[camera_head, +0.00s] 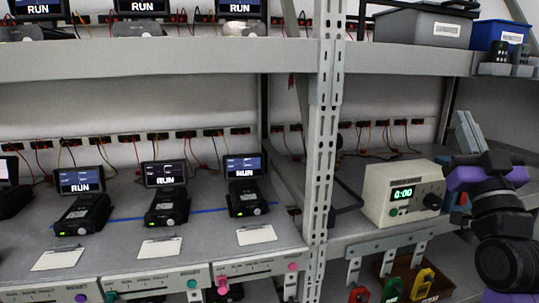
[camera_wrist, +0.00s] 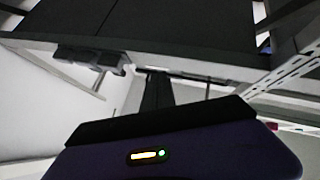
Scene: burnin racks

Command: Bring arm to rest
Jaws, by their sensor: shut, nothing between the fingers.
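My arm stands at the right edge of the head view, in front of the right-hand rack. My gripper (camera_wrist: 156,78) shows in the wrist view as a dark shape above its purple body, with the fingers together and nothing between them. In the head view the purple-banded wrist (camera_head: 487,177) is beside a beige bench instrument (camera_head: 402,194) with a green display. The wrist view looks up towards dark surfaces and pale shelf parts.
A perforated upright post (camera_head: 322,150) divides the racks. Several handheld units showing RUN, including one (camera_head: 245,185), stand on the left shelf with blank cards in front. A grey bin (camera_head: 423,27) and blue bin (camera_head: 497,36) sit above right. Coloured tags hang below the right shelf.

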